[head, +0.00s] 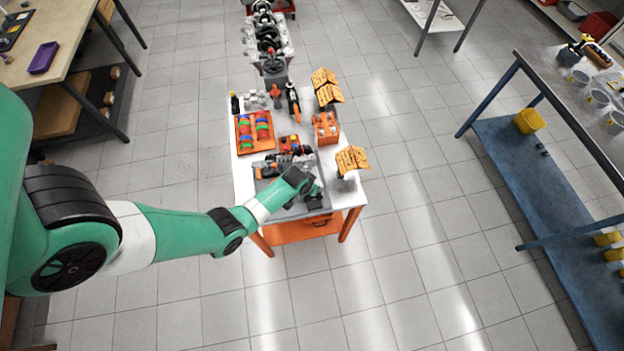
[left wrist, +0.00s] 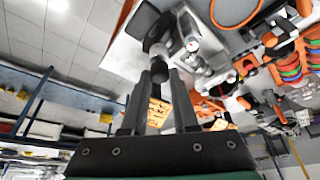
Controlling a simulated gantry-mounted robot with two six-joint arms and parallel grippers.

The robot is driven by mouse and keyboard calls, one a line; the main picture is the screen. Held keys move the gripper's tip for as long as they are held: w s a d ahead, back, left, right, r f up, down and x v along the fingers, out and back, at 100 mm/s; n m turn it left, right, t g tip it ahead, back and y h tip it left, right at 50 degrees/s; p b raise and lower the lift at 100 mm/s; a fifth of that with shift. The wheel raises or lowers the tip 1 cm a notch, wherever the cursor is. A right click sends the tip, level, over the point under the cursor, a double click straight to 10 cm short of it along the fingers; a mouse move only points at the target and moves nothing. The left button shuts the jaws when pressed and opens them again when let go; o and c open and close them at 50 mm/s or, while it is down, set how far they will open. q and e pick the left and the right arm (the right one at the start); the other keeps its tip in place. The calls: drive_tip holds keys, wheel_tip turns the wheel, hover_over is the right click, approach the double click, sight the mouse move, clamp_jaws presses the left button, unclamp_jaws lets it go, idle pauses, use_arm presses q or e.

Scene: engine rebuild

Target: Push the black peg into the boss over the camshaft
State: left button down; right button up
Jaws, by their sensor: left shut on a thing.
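My left gripper (head: 316,190) is over the near end of the white work table, above a grey tray. In the left wrist view its two fingers (left wrist: 160,75) are closed around a dark, stubby piece that looks like the black peg (left wrist: 158,68). The peg is small there, and the head view hides it behind the wrist. A grey and black cylindrical part (left wrist: 165,42) shows just beyond the fingertips; I cannot tell if the peg touches it. I cannot make out the boss or the camshaft for certain. My right gripper is in neither view.
An engine with a bare shaft (head: 267,38) stands at the table's far end. Open floor lies on both sides.

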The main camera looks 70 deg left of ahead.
use_arm(q)
drive_tip(key=shift+f+b, duration=0.35)
drive_tip(key=shift+f, duration=0.1)
drive_tip(key=c, duration=0.9)
unclamp_jaws()
drive_tip(key=shift+r, duration=0.15)
drive_tip(key=shift+r+p, duration=1.4)
drive_tip(key=shift+p, duration=0.05)
drive_tip(key=o, duration=0.5)
drive_tip(key=shift+o, duration=0.2)
